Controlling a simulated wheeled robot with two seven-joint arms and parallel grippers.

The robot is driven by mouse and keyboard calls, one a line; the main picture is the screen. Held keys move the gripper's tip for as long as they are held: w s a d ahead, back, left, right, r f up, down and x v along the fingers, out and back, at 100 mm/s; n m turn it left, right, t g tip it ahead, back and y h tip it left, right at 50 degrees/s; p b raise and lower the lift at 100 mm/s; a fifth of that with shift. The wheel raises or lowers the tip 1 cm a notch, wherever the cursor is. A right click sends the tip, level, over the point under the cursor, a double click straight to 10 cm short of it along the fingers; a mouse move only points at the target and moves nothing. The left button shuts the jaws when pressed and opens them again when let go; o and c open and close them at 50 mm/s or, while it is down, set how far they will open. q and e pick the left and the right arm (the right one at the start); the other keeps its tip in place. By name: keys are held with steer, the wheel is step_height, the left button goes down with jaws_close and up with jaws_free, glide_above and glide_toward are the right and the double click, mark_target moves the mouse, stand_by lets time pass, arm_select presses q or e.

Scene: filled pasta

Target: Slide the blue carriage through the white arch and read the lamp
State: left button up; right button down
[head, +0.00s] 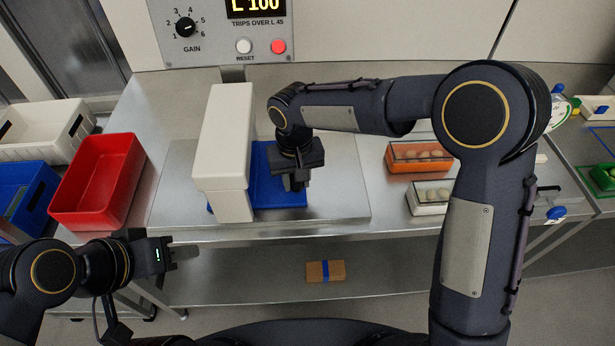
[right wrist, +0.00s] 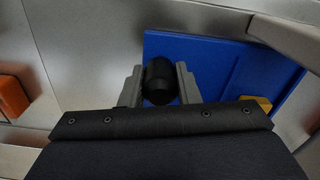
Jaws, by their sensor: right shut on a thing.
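The blue carriage (head: 278,200) lies on a metal plate, partly inside the white arch (head: 227,120). Most of its visible part is right of the arch, and a small blue corner shows at the arch's left foot. My right gripper (head: 297,184) is shut on the carriage's black knob (right wrist: 158,82). A small yellow thing (right wrist: 262,103) shows at the carriage's edge in the right wrist view. A red round lamp or button (head: 278,46) is on the panel, beside a white button above "RESET". The display (head: 258,7) reads "L 100". My left gripper (head: 182,254) is empty, away from the carriage.
A red bin (head: 97,180), a blue bin (head: 22,195) and a white bin (head: 40,130) stand at the left. An orange box (head: 418,157) and a white box (head: 432,196) stand at the right. A brown package (head: 325,271) lies on the lower shelf.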

steer(key=shift+w, duration=0.1)
steer(key=c, duration=1.1)
jaws_free()
steer(key=shift+d, duration=0.1)
steer(key=shift+r, duration=3.95)
